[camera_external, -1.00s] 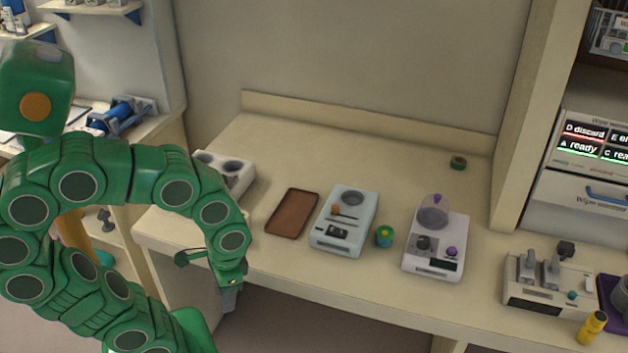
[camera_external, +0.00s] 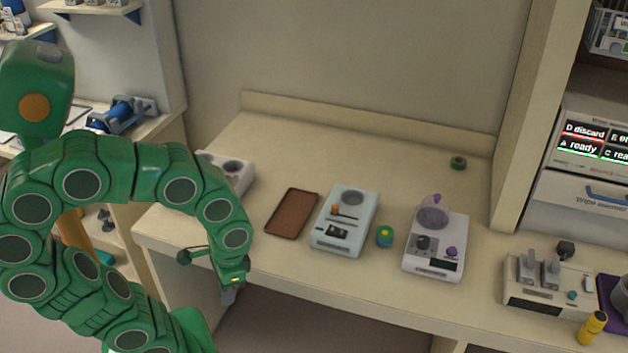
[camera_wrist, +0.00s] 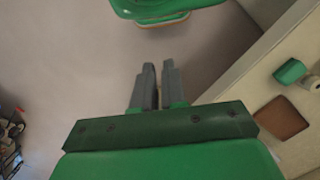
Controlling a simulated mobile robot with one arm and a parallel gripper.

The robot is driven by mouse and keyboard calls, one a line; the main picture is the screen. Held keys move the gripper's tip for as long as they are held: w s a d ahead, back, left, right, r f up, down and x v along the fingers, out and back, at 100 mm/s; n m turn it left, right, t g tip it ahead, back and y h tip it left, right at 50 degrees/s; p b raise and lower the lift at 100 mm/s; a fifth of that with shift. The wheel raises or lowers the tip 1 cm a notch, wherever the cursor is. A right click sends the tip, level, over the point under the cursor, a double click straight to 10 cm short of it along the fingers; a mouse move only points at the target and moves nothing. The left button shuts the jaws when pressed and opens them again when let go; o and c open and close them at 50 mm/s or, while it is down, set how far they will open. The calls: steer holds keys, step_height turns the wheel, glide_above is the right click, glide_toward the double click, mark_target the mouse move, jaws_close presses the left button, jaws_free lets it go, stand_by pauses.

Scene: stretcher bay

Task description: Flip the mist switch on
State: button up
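I cannot tell by label which control is the mist switch. A pale blue unit (camera_external: 363,206) on the counter has an orange-tipped lever (camera_external: 336,210) and a dark switch (camera_external: 337,231). A grey-white unit (camera_external: 524,297) at the right has two upright grey levers (camera_external: 541,270). My gripper (camera_external: 229,295) hangs before the counter's front edge, left of these units, touching none. In the wrist view its fingers (camera_wrist: 159,65) are close together with a narrow empty gap.
A white block with round wells (camera_external: 236,179) is at the left. A yellow bottle (camera_external: 592,327) is at the far right. The counter's back is mostly clear.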

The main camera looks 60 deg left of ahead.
steer(key=w+a+r+n, duration=0.1)
steer(key=w+a, duration=0.1)
steer(key=w, duration=0.4)
steer(key=w+a+r+n, duration=0.2)
steer(key=w, duration=0.4)
steer(key=w+a+r+n, duration=0.1)
steer(key=w+a+r, duration=0.1)
steer(key=w, duration=0.4)
steer(key=shift+w+a+r+y, duration=0.15)
steer(key=shift+a+y, duration=0.1)
steer(key=shift+y, duration=0.05)
jaws_close()
steer(key=n, duration=0.5)
glide_above(330, 228)
steer(key=w+d, duration=0.2)
steer(key=shift+a+f+t+y, duration=0.1)
steer(key=shift+f+t+y, duration=0.15)
steer(key=shift+t+y, duration=0.05)
steer(key=shift+f, duration=0.1)
steer(key=f, duration=0.4)
steer(key=s+a+f, duration=0.1)
steer(key=f, duration=0.8)
steer(key=shift+s+a+f, duration=0.25)
steer(key=shift+s, duration=0.05)
steer(key=shift+f, duration=0.1)
